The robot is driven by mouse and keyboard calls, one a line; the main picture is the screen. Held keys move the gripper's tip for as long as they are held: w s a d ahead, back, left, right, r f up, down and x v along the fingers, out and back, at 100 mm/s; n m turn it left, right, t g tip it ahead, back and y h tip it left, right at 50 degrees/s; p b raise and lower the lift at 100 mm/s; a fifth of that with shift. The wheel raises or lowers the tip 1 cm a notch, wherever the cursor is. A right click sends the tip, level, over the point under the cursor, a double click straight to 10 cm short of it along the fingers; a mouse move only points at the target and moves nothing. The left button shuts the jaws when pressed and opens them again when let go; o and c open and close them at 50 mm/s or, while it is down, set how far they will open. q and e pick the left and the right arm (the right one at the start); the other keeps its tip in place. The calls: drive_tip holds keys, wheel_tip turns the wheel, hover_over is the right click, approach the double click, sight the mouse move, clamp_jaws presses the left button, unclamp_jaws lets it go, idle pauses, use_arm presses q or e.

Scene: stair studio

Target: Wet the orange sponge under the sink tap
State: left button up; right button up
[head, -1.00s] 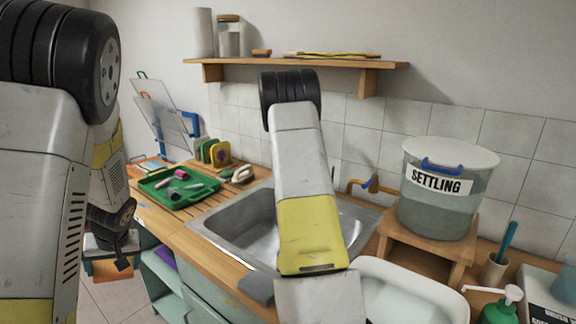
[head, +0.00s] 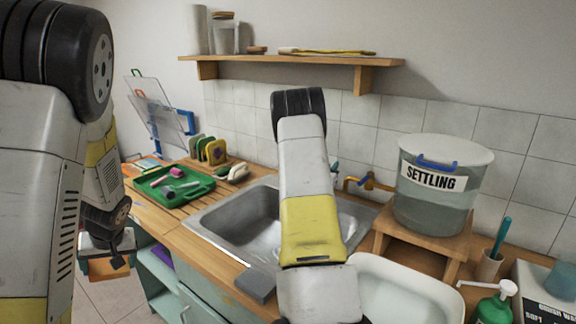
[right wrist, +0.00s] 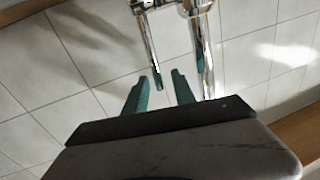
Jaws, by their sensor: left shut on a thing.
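My left gripper (head: 117,260) hangs low at the left in the head view. It is shut on an orange block, apparently the orange sponge (head: 104,270), which is partly hidden by the fingers. The metal sink (head: 225,222) is set in the wooden counter, to the right of that gripper and apart from it. My right forearm crosses the sink and hides part of it. My right gripper (right wrist: 160,83) shows in the right wrist view with its two teal fingers apart. Chrome tap parts (right wrist: 205,50) show beyond them, and a thin chrome bar appears between the fingertips; contact cannot be told.
A green tray (head: 172,190) with small items lies left of the sink. The SETTLING bucket (head: 436,205) stands on a wooden stand. A white basin (head: 400,290) is right of the sink. A shelf (head: 290,62) hangs above.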

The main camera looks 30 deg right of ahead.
clamp_jaws()
idle(1.4)
